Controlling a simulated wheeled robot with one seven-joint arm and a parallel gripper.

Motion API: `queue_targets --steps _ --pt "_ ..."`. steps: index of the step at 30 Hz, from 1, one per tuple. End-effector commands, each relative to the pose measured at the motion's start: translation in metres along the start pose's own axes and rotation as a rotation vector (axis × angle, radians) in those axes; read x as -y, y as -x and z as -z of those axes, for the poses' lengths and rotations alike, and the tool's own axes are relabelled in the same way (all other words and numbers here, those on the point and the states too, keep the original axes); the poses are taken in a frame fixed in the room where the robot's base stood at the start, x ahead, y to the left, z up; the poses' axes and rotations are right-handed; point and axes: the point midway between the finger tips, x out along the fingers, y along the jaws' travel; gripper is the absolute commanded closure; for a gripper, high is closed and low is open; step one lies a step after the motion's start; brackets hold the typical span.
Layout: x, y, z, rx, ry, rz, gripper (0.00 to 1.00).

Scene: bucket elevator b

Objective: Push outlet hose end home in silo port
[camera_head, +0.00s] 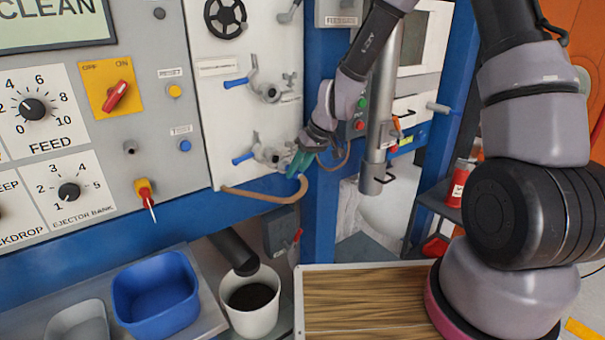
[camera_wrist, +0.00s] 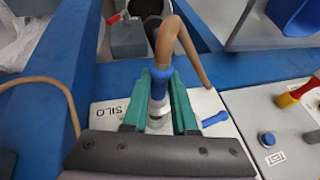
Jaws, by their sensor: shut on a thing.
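My gripper (camera_wrist: 160,110) has green fingers, closed around the hose end (camera_wrist: 160,80), which has a blue collar and a tan hose bending away above it. In the wrist view a metal fitting shows between the fingers, in front of a white plate (camera_wrist: 107,113) marked SILO. The silo port itself is mostly hidden by my gripper, so I cannot tell how far the hose end sits in it. In the head view my gripper (camera_head: 301,161) is at the right edge of the white panel, beside the lower valve (camera_head: 268,154). The tan hose (camera_head: 262,195) loops below it.
An upper valve (camera_head: 262,88) with a blue lever sits above. A blue post (camera_head: 321,215) and a metal cylinder (camera_head: 377,140) stand close to the right. Below are a white bucket (camera_head: 250,305), a blue tub (camera_head: 152,300) and a wooden-topped box (camera_head: 365,305).

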Motion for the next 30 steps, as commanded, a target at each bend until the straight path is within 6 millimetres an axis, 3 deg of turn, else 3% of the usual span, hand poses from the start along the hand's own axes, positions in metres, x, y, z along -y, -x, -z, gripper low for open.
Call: queue_targets --steps 9,30 --pt "0.001 -0.006 0.016 0.0 0.002 0.0 1.0" --pt "0.0 -0.006 0.017 0.0 0.001 -0.001 1.0"
